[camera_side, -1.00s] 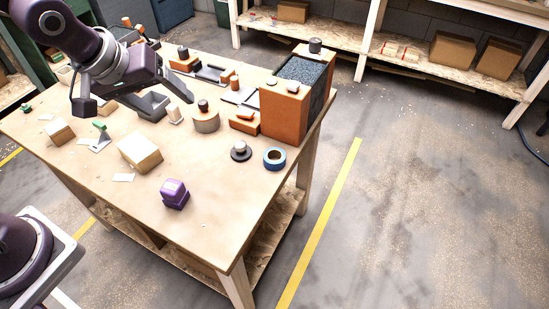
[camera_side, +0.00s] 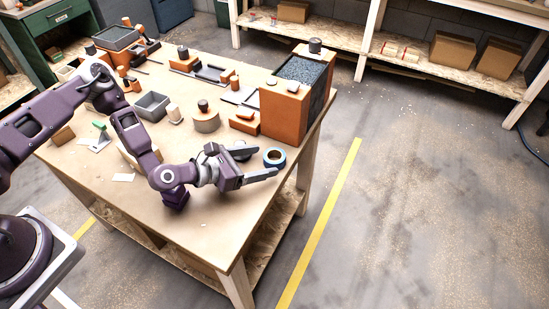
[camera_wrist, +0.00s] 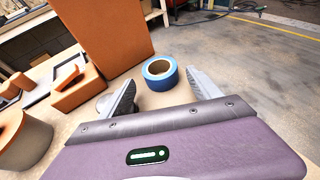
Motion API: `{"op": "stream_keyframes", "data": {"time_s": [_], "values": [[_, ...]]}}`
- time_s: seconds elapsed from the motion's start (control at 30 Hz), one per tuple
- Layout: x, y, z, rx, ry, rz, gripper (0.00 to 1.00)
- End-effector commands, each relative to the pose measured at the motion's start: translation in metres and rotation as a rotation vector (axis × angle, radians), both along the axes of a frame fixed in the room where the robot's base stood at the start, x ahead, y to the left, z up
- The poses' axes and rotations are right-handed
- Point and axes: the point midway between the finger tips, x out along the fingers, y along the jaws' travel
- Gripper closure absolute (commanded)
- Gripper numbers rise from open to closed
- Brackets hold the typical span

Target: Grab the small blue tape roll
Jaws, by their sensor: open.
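The small blue tape roll (camera_side: 274,158) lies flat near the right edge of the table, with a tan inner core. In the wrist view the tape roll (camera_wrist: 160,73) sits ahead of the open fingers, lined up roughly with the gap between them. My gripper (camera_side: 262,162) is open and empty, low over the table just left of the roll. In the wrist view the fingers of my gripper (camera_wrist: 164,88) stand apart on either side. The roll is not between the fingertips in a way I can confirm as contact.
A tall orange box (camera_side: 285,108) stands just behind the roll; it fills the upper left of the wrist view (camera_wrist: 105,40). A grey-topped round piece (camera_side: 240,147) is close to the gripper's left side. The table's right edge is near.

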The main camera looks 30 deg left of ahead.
Motion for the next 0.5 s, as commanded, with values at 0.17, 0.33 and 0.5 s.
{"op": "stream_keyframes", "data": {"time_s": [0.17,0.33,0.5], "values": [[0.026,-0.016,-0.009,0.003,-0.003,-0.003,0.27],[0.03,-0.018,-0.012,0.003,0.0,-0.002,0.27],[0.03,-0.018,-0.012,0.004,0.0,-0.002,0.41]]}}
